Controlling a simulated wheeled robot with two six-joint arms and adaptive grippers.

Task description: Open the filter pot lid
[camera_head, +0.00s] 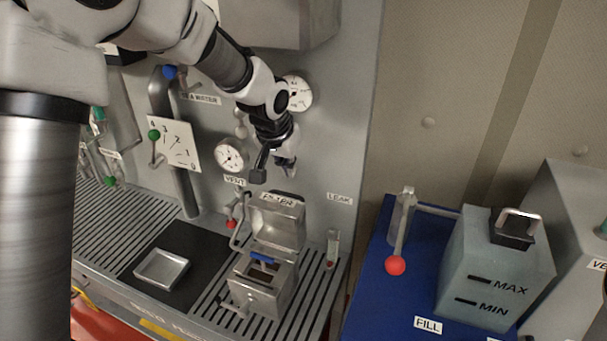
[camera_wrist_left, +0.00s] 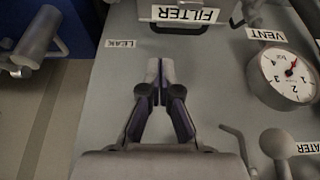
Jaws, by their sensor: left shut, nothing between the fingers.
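The metal filter pot (camera_head: 262,292) stands on the slatted ledge in the head view. Its lid (camera_head: 277,226), labelled FILTER, stands raised at the back of the pot, and the opening shows a blue part (camera_head: 263,258) inside. My left gripper (camera_head: 288,172) is above the lid, in front of the panel, apart from the lid. In the wrist view its fingers (camera_wrist_left: 160,64) are together and empty, with the FILTER label (camera_wrist_left: 187,15) beyond them at the top edge. My right gripper is not in view.
A small metal tray (camera_head: 161,270) lies on a black mat (camera_head: 205,253) left of the pot. Gauges (camera_head: 231,156) and a red-knobbed lever (camera_head: 231,222) are close by. A blue-topped unit (camera_head: 378,305) with a red-knobbed handle (camera_head: 396,265) and grey tank (camera_head: 490,275) stands right.

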